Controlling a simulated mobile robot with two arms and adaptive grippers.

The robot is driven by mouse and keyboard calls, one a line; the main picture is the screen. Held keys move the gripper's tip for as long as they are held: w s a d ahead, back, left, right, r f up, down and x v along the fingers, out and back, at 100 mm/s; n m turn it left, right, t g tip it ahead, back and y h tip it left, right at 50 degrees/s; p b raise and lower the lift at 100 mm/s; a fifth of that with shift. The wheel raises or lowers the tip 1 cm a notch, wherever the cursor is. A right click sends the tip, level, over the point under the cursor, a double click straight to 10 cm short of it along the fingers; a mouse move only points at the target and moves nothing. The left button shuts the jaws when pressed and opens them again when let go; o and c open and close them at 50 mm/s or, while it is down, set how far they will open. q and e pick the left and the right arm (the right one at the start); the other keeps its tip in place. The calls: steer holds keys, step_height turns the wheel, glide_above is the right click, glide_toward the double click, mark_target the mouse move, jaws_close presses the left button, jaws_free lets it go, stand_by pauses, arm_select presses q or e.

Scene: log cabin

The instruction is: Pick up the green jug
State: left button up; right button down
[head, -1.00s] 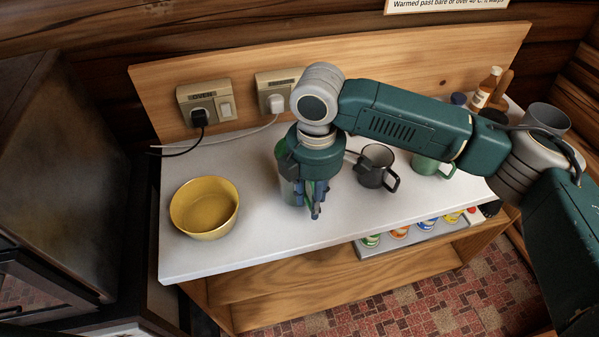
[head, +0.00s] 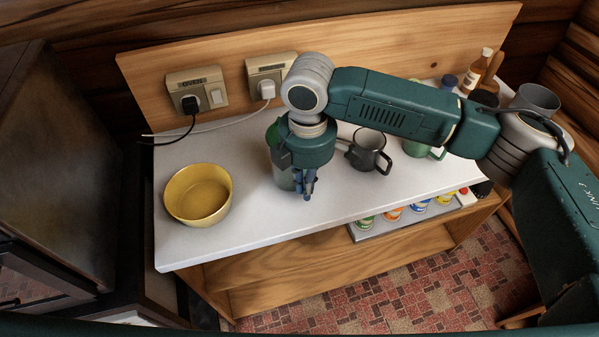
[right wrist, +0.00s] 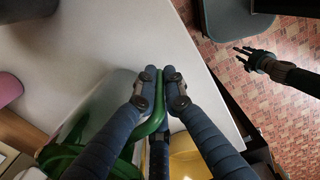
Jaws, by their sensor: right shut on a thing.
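The green jug (head: 280,170) stands on the white counter, largely hidden behind my right gripper (head: 306,190). I cannot tell whether the jug's base touches the counter. My left gripper (right wrist: 247,57) shows in the right wrist view, over the floor and away from the counter, with its fingers apart and empty.
A yellow bowl (head: 198,194) stands left of the jug. A dark mug (head: 369,150) and a green mug (head: 417,149) stand to the right, with bottles (head: 481,68) behind. Plugged sockets (head: 196,91) line the backboard. Several small cans (head: 393,213) sit below the counter's front edge.

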steer(key=shift+r, duration=0.2)
step_height(320, 180, up, 20)
steer(key=b, duration=0.2)
steer(key=shift+f+b, duration=0.2)
steer(key=shift+b, duration=0.1)
stand_by(0.7)
stand_by(0.7)
